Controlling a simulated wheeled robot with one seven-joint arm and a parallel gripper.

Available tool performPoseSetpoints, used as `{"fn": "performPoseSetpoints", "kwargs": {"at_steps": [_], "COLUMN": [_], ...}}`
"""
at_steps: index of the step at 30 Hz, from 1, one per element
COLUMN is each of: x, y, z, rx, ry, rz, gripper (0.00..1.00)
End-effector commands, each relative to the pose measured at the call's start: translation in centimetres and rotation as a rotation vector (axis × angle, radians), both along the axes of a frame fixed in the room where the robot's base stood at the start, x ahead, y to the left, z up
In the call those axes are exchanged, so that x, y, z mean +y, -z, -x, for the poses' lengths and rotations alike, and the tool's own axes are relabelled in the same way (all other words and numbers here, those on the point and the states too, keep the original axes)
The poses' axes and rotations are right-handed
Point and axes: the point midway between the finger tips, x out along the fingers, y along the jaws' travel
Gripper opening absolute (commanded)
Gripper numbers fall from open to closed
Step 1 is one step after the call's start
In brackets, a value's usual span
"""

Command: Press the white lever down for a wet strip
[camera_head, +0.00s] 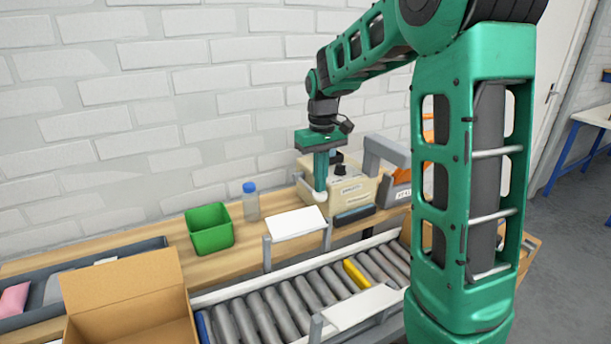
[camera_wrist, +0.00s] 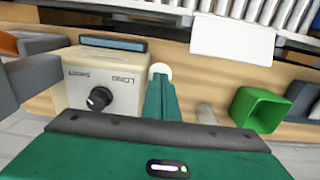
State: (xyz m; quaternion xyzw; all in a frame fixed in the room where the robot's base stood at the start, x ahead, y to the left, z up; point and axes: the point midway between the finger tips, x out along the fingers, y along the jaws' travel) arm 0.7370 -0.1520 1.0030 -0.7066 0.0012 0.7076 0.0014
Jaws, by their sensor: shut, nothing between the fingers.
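The cream machine (camera_head: 348,190) stands on the wooden bench against the brick wall. Its black dial (camera_wrist: 99,98) and the lettering beside it show in the wrist view. The lever's white round end (camera_head: 320,197) shows at the machine's left side, right at my fingertips; it also shows in the wrist view (camera_wrist: 160,69). The rest of the lever is hidden. My green gripper (camera_head: 320,187) is shut and empty, pointing down over the white end. In the wrist view the closed fingertips (camera_wrist: 160,82) overlap it. I cannot tell whether they touch.
A blue-capped bottle (camera_head: 251,203) and a green bin (camera_head: 209,230) stand left of the machine. A white plate (camera_head: 296,223) stands in front, beside the roller conveyor (camera_head: 290,306). A grey and orange device (camera_head: 393,165) is close on the machine's right. An open cardboard box (camera_head: 130,300) is front left.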

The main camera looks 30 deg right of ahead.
Motion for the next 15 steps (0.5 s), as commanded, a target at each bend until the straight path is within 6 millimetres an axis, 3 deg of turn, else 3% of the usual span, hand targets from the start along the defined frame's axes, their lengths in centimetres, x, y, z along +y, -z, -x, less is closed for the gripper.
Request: {"fn": "performPoseSetpoints", "kwargs": {"at_steps": [15], "x": [-0.01], "y": [0.81], "z": [0.15], "rx": [0.0], "ry": [0.0], "rz": [0.0], "gripper": [0.0]}}
